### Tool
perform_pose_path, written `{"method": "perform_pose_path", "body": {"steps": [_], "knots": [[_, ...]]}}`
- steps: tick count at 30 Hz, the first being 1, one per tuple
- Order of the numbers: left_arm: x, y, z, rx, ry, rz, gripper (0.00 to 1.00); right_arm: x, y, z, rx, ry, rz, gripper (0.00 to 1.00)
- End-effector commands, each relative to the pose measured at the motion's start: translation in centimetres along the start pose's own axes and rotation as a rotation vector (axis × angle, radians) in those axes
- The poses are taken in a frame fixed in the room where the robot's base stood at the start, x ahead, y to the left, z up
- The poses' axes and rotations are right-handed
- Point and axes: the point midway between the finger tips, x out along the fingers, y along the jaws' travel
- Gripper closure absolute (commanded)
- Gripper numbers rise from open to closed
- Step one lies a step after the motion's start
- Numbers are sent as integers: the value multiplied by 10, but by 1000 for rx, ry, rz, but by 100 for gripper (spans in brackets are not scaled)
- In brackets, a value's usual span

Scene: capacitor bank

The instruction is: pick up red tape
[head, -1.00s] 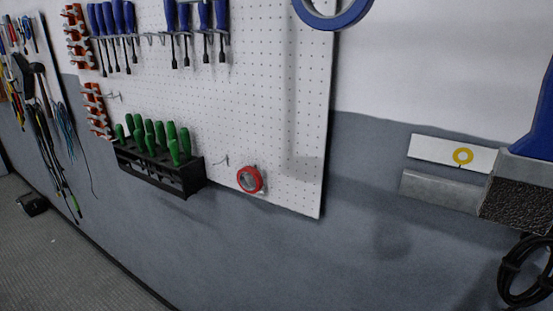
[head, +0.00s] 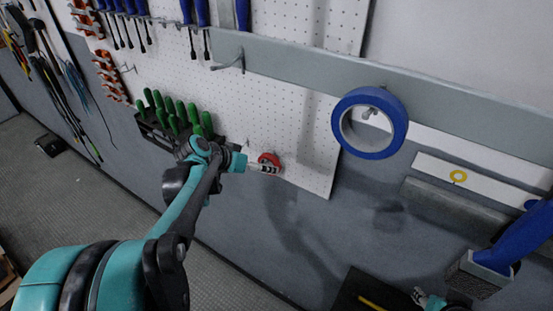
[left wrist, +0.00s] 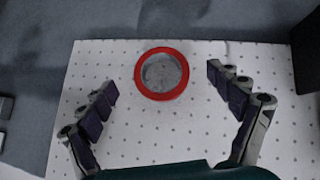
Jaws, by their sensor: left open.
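The red tape (head: 268,157) hangs on the lower part of the white pegboard in the head view. In the left wrist view it is a red ring (left wrist: 139,78) with a grey middle. My left gripper (head: 266,167) is at the tape in the head view and partly covers it. In the left wrist view my left gripper (left wrist: 162,84) is open, with one finger on each side of the tape and a gap to both. My right gripper (head: 420,297) shows small at the bottom edge of the head view, and its fingers are unclear.
Green-handled screwdrivers (head: 180,113) stand in a black rack left of the red tape. A blue tape roll (head: 394,112) hangs from a grey rail (head: 300,62) in front. A blue-handled brush (head: 525,238) is at the right. The wall below the pegboard is bare.

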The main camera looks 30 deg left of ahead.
Motion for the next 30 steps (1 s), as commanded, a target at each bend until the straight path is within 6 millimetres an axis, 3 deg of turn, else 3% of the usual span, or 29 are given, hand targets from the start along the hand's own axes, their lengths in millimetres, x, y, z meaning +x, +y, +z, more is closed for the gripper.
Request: {"method": "perform_pose_path", "body": {"steps": [12, 20, 21, 27, 30], "knots": [[56, 3, -7, 1, -1, 0, 9, -6, 0, -5, 0, 0, 0, 61], [60, 2, -6, -1, 0, -1, 9, -6, 0, -5, 0, 0, 0, 61], [60, 2, -6, -1, 0, -1, 12, -6, 0, -5, 0, 0, 0, 61], [60, 2, -6, 0, 0, -1, 63, -6, 0, -5, 0, 0, 0, 61], [60, 2, -6, 0, 0, -1, 63, -6, 0, -5, 0, 0, 0, 61]]}}
